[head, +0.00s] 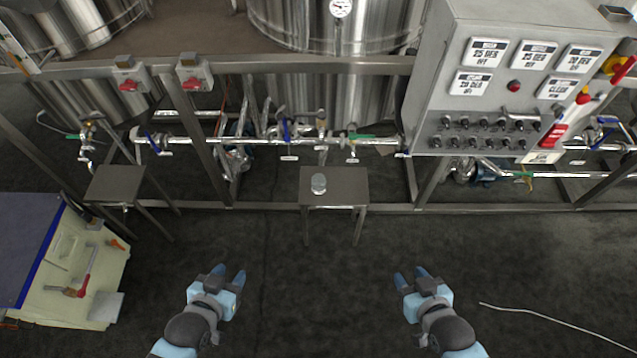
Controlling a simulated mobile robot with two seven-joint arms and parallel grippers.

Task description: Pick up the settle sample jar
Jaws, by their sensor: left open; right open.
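A small jar with a grey lid (319,183) stands upright on a small metal stand (345,188) at the middle of the view, in front of the pipes. It is the only jar I can make out; any label on it is too small to read. My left gripper (229,274) is open and empty, nearer to me and left of the stand. My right gripper (411,275) is open and empty, nearer to me and right of the stand. Neither gripper touches the jar or the stand.
A second small stand (116,184) is at the left, with a bare top. A cart with tools (75,275) stands at lower left. A control cabinet (500,100) juts out at upper right. Pipes and valves (270,140) run behind the stands. Dark floor (320,300) is clear between my grippers.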

